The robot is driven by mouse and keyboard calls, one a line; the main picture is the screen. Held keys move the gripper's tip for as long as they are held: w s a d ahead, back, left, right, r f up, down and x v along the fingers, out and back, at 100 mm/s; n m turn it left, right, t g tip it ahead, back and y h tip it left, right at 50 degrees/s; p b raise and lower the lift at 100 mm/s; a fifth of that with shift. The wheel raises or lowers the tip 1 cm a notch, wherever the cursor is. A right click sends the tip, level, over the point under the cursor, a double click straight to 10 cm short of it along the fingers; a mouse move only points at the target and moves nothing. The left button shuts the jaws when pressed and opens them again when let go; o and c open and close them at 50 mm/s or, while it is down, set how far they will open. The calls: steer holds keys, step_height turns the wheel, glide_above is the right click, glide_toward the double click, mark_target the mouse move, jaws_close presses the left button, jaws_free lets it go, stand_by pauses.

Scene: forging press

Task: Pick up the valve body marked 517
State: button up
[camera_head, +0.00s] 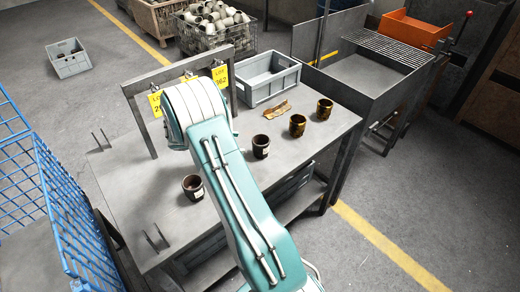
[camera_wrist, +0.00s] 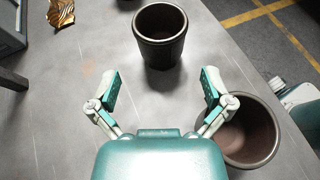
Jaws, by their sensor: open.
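Two dark brown, cup-shaped valve bodies with pale labels stand upright on the grey table, one at the front (camera_head: 193,188) and one right of my arm (camera_head: 261,147). Two gold-and-black ones stand farther back, at the middle (camera_head: 297,126) and far right (camera_head: 324,110). No number on them is readable. In the wrist view a dark cup (camera_wrist: 160,52) stands ahead of my gripper (camera_wrist: 160,88), whose fingers are spread and empty. Another cup (camera_wrist: 250,135) is beside and partly behind the right finger. In the head view my arm hides my gripper.
The table (camera_head: 150,205) also holds a grey crate (camera_head: 268,85), a crumpled golden cloth (camera_head: 268,115) and a frame with yellow tags (camera_head: 156,102). The cloth shows in the wrist view (camera_wrist: 62,13). A blue wire cage (camera_head: 70,215) stands left, a metal bin (camera_head: 365,80) at right.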

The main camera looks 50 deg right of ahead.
mark_target(261, 144)
steer(key=x, duration=0.8)
steer(key=shift+d+r, duration=0.1)
steer(key=shift+d, duration=0.1)
steer(key=shift+s+a, duration=0.1)
steer(key=shift+a, duration=0.05)
steer(key=shift+c, duration=0.6)
steer(key=c, duration=0.9)
